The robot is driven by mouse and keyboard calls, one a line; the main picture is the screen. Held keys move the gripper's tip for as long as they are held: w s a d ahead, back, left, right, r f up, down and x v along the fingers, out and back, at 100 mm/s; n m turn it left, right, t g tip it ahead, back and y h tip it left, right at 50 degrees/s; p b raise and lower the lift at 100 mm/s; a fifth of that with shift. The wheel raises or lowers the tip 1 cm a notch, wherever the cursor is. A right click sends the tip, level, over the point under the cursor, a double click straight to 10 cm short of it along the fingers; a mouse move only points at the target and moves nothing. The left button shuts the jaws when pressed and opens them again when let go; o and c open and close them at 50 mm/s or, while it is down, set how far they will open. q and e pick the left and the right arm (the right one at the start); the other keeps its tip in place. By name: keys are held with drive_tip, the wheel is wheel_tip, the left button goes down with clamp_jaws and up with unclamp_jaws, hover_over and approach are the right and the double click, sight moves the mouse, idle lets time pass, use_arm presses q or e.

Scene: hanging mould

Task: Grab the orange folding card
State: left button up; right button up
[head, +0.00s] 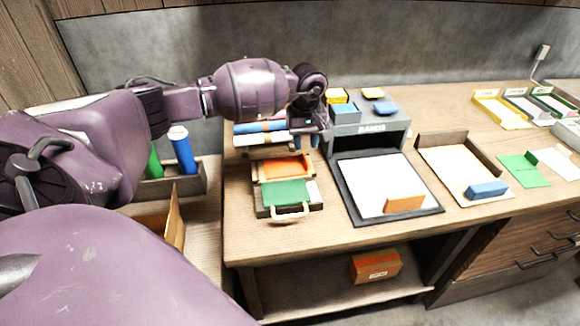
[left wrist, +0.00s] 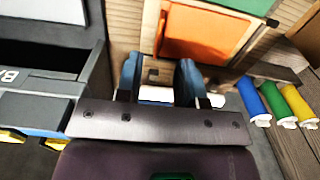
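An orange flat piece (head: 283,168) lies in a small wooden tray on the bench, just behind a green panel (head: 285,193) with a pale handle. It fills the top middle of the left wrist view (left wrist: 200,33). I cannot tell whether it folds. A small orange block-like piece (head: 405,203) stands on the white board with a black border. My left gripper (head: 308,142) hangs above the bench behind the orange flat piece, pointing down. In the left wrist view its two blue fingers (left wrist: 160,82) are apart, with a pale bar beyond them. My right gripper is not in view.
A grey box (head: 370,141) with blue and yellow pieces on top stands right of my left gripper. Blue and white stacked items (head: 260,139) lie to its left. A tray with a blue block (head: 487,190) is farther right. An orange box (head: 376,265) sits on the lower shelf.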

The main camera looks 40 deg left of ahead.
sight(304, 164)
use_arm(q)
drive_tip(key=shift+w+f, duration=0.15)
drive_tip(key=shift+f, duration=2.7)
drive_tip(key=shift+c, duration=0.4)
clamp_jaws()
